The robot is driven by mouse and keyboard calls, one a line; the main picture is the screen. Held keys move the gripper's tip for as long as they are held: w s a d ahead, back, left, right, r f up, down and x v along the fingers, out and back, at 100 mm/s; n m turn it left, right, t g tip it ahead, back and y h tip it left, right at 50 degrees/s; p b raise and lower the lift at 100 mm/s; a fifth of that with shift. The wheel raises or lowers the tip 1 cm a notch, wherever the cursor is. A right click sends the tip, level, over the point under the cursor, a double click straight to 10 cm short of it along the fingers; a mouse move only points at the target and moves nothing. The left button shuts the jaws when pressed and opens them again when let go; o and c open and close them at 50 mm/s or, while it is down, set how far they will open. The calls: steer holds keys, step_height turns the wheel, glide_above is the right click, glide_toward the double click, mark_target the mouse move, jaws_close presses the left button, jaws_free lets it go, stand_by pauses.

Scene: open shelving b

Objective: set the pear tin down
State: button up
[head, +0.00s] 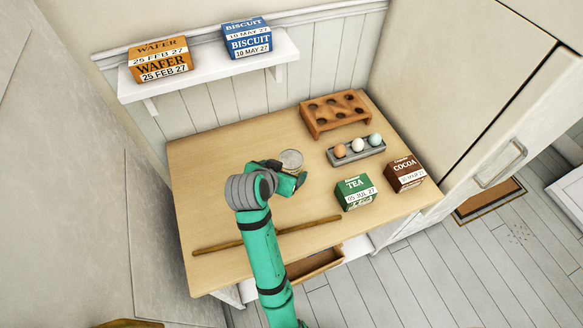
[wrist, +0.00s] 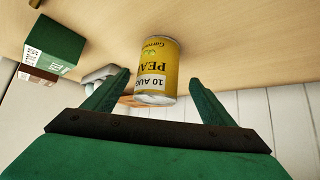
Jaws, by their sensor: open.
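The pear tin (wrist: 158,68) is yellow, with a white date band and a metal lid. My gripper's two green fingers (wrist: 160,82) are apart, one on each side of the tin in the wrist view, with gaps visible. How far the tin reaches between the fingertips is hard to tell.
A grey egg tray (head: 357,153) and a wooden holed rack (head: 336,114) stand to the right. A green tea box (head: 356,193) and a brown cocoa box (head: 405,174) are near the right end. A stick (head: 266,235) lies along the front. The table's left is clear.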

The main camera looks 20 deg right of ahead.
steer(key=shift+d+r+x, duration=0.1)
steer(key=shift+d+x, duration=0.05)
steer(key=shift+x, duration=1.1)
steer(key=shift+d+r+x, duration=0.15)
steer(key=shift+x, duration=1.05)
steer(key=shift+d, duration=0.15)
steer(key=c, duration=1.5)
steer(key=shift+a+r, duration=0.1)
steer(key=shift+a, duration=0.25)
steer(key=shift+c, duration=0.8)
